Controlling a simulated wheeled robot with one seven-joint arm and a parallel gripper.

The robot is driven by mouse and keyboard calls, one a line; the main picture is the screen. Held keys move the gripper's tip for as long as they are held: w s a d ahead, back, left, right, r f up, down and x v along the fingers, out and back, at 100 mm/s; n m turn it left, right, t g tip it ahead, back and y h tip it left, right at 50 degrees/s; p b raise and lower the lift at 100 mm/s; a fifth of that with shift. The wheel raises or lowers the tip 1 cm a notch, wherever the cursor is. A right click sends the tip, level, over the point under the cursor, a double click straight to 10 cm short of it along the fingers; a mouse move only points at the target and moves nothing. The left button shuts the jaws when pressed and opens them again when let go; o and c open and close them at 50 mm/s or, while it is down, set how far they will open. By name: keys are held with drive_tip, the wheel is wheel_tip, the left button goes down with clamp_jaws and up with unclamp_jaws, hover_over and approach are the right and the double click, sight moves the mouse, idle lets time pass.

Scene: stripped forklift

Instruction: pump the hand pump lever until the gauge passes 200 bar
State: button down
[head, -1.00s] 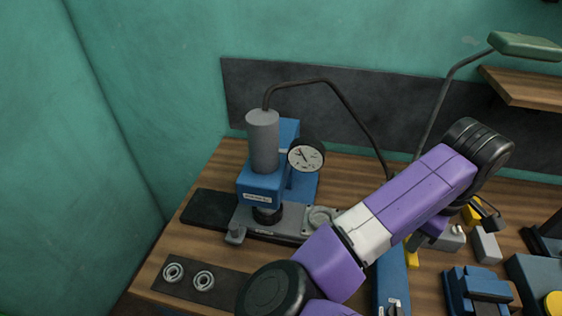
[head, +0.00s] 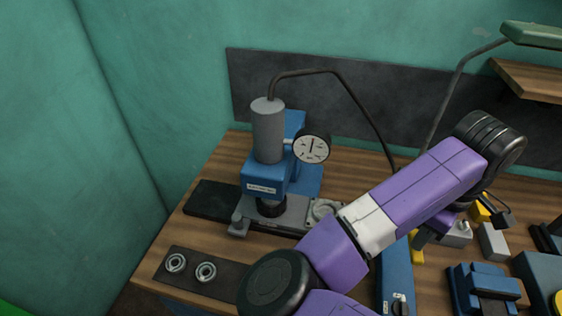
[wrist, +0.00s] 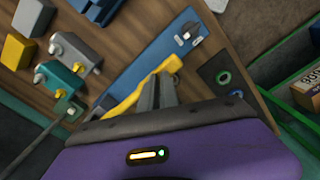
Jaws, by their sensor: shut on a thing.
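The pressure gauge (head: 311,148) has a white dial and sits on the blue press (head: 264,182). Its needle points nearly straight up; the numbers are too small to read. The hand pump (head: 396,282) is a long blue body on the bench, partly hidden behind my arm. It also shows in the wrist view (wrist: 165,62). Its yellow lever (wrist: 135,98) runs along the pump in the wrist view, and a bit of it shows in the head view (head: 416,250). My gripper (wrist: 157,90) is shut on the lever; the grip is partly hidden by the fingers.
A black hose (head: 345,88) runs from the grey press cylinder down behind my arm. Two rings lie on a dark mat (head: 225,281) at front left. Blue and grey blocks (head: 483,287) and a lamp (head: 455,85) stand to the right. The bench's left end holds a bare dark plate.

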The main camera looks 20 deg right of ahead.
sight(412, 250)
wheel_tip(412, 250, down, 5)
drive_tip(key=shift+f+b, duration=0.1)
drive_tip(key=shift+b, duration=1)
wheel_tip(412, 250, up, 4)
drive_tip(key=p, duration=0.4)
drive_tip(key=shift+w, duration=0.1)
wheel_tip(412, 250, up, 12)
drive_tip(key=shift+f, duration=0.25)
